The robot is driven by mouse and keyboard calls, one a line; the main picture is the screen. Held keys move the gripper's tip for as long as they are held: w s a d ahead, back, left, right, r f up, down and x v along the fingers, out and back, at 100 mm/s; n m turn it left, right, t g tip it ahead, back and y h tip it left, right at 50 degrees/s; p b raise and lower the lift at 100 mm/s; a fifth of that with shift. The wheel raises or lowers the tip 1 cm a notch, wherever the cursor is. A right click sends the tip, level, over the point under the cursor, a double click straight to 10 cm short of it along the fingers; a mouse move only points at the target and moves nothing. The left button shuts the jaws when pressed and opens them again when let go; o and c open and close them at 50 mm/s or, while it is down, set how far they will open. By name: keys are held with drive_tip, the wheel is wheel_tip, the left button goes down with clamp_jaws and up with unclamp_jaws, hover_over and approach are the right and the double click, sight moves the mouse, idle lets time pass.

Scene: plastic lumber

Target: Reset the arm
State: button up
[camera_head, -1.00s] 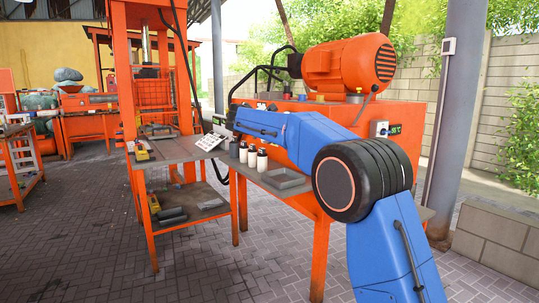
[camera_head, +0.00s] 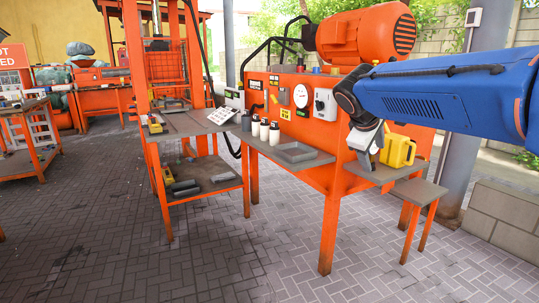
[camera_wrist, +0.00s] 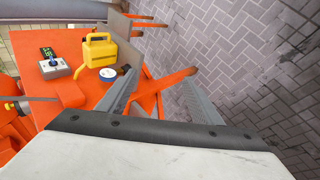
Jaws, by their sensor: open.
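My blue arm reaches in from the right edge in the head view. My gripper (camera_head: 369,158) hangs below its black wrist joint, in front of the orange machine (camera_head: 330,166) and just left of a yellow can (camera_head: 398,152) in the picture. In the wrist view my gripper (camera_wrist: 163,75) shows two grey fingers spread apart with nothing between them. The yellow can (camera_wrist: 99,50) stands beyond the left finger, apart from it.
The paved floor in front is clear.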

drive_tip(key=s+f+m+y, duration=0.1)
drive_tip(key=s+f+m, duration=0.2)
drive_tip(key=s+f, duration=0.4)
drive_tip(key=s+f+m+g+y, duration=0.1)
drive_tip(key=s+f, duration=0.6)
drive_tip(key=s, duration=0.8)
drive_tip(key=s+f+m+y, duration=0.3)
drive_tip(key=s+f, duration=0.5)
drive_tip(key=s, duration=0.3)
drive_tip(key=shift+s+a+m+g, duration=0.3)
drive_tip(key=shift+a+m, duration=0.05)
drive_tip(key=shift+m, duration=0.45)
